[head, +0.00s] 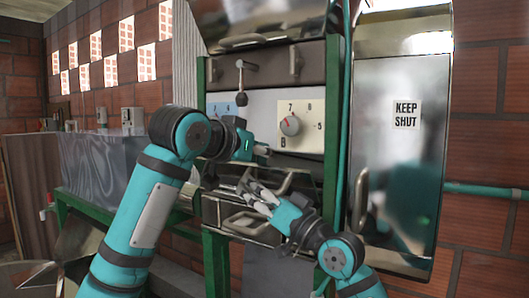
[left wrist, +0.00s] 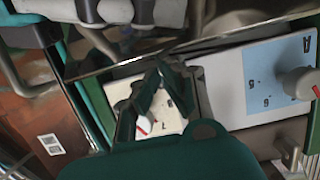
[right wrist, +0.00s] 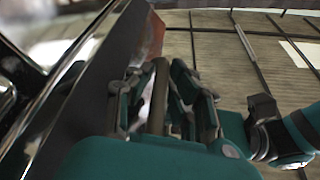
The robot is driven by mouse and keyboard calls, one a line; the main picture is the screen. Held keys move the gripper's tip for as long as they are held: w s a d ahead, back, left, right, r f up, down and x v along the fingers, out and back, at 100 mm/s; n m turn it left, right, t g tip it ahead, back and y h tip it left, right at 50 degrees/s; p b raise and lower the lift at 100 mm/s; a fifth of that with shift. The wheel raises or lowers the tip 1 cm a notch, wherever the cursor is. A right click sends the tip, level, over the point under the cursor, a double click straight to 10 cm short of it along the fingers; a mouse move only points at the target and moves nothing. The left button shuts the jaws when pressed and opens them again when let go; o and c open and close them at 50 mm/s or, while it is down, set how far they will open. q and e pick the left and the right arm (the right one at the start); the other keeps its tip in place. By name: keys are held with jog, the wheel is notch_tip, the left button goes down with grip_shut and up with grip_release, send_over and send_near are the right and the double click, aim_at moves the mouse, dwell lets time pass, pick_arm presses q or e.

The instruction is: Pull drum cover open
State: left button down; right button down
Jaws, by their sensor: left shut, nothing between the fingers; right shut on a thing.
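A shiny curved metal cover (head: 265,15) with a bar handle (head: 253,41) is at the top of the machine; I cannot tell whether it is the drum cover. My right gripper (head: 252,190) is low at the machine front, beside a curved metal handle (head: 287,181). In the right wrist view, my right gripper (right wrist: 160,75) has its fingers on both sides of a curved bar (right wrist: 159,100), shut on it. My left gripper (head: 264,150) is shut and empty in front of the dial panel (head: 313,137). Its closed fingertips show in the left wrist view (left wrist: 172,68).
A metal door (head: 400,165) marked KEEP SHUT, with a handle (head: 361,198), stands on the right. A lever with a knob (head: 241,98) hangs above the left gripper. A metal tray (head: 246,224) juts out below. Green frame posts flank the machine.

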pick_arm(q)
jog(key=shift+s+a+f, duration=0.15)
jog(key=shift+s+f, duration=0.1)
jog(key=shift+f, duration=0.15)
pick_arm(e)
jog(key=shift+d+r, duration=0.2)
jog(key=shift+r, duration=0.15)
pick_arm(q)
jog(key=shift+f, duration=0.1)
pick_arm(e)
jog(key=c, duration=1.7)
grip_release()
jog(key=shift+d, duration=0.1)
pick_arm(q)
jog(key=shift+a, duration=0.15)
pick_arm(e)
jog(key=o, duration=0.4)
jog(key=shift+a, duration=0.25)
